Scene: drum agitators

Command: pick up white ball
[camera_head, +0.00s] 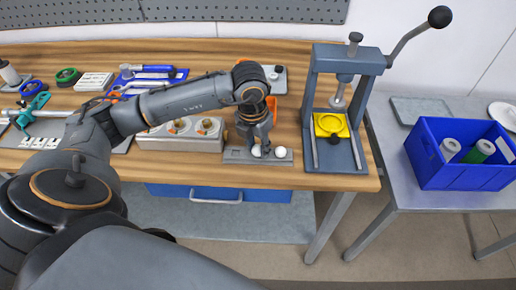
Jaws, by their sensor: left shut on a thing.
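My left gripper (260,147) points down at the front edge of the wooden bench, over a small grey holder (236,155). It is shut on a white ball (256,151), which shows partly between and beside the fingers. A second white ball (280,152) sits on the same holder just to the right of the gripper. Whether the held ball is clear of the holder is hard to tell. My right gripper is not in view.
A grey lever press (308,110) with a yellow piece (331,125) stands to the right. A beige block (178,143) with round fittings is on the left. A blue bin (425,172) with cylinders is on the side table. Tools lie at the back left.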

